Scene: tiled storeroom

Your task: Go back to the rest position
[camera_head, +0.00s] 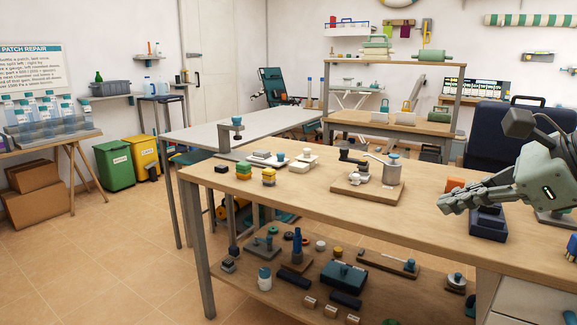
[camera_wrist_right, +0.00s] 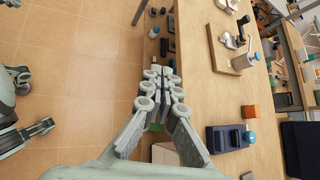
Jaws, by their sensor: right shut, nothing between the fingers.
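My right gripper (camera_head: 447,202) is shut and empty. In the head view it comes in from the right, above the right part of the wooden workbench (camera_head: 420,215). It also shows in the right wrist view (camera_wrist_right: 162,72), with its fingers together near the bench's front edge. A dark blue holder (camera_head: 488,223) is on the bench below and to the right of the fingertips. An orange block (camera_head: 455,184) is on the bench behind the gripper. My left gripper does not show in the head view; pale green parts of mine are at the wrist view's left edge.
A wooden board with a lever device (camera_head: 372,188) is on the bench, left of the gripper. The lower shelf (camera_head: 245,290) holds several tools. A dark blue case (camera_head: 490,130) is behind.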

